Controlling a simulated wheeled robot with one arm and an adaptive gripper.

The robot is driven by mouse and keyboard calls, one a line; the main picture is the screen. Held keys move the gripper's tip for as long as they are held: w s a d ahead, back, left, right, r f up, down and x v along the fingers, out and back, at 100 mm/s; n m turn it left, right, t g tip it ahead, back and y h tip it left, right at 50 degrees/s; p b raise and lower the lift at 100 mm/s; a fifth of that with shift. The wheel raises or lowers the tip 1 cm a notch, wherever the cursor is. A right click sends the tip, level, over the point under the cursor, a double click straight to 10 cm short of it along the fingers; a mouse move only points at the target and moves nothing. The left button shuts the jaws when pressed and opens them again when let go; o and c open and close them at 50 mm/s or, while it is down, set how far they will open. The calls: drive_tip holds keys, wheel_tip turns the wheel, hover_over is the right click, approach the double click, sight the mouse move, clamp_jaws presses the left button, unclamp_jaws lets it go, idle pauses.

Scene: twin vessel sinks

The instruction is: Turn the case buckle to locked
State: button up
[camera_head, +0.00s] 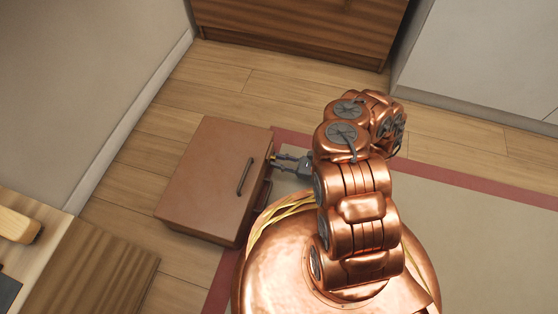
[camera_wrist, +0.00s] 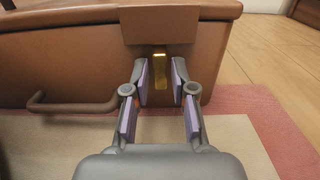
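The brown case (camera_head: 210,170) lies on the floor, left of my arm in the head view. In the wrist view its front side (camera_wrist: 60,65) fills the upper part. The brass-coloured case buckle (camera_wrist: 160,62) hangs under a brown flap (camera_wrist: 175,24) at the middle of that side. My gripper (camera_wrist: 160,80) is open, with one finger on each side of the buckle's lower part. A gap shows between the fingers, and I cannot tell whether either touches the buckle. In the head view my gripper (camera_head: 280,159) is at the case's right side; the buckle is hidden there.
A dark handle (camera_head: 245,177) is on the case's top. A brown bar handle (camera_wrist: 75,106) sticks out left of the buckle in the wrist view. A red-bordered beige rug (camera_head: 480,230) lies to the right. A wooden cabinet (camera_head: 300,30) stands behind; wood floor is bare between.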

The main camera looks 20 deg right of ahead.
drive_tip(key=v, duration=1.2)
idle(0.3)
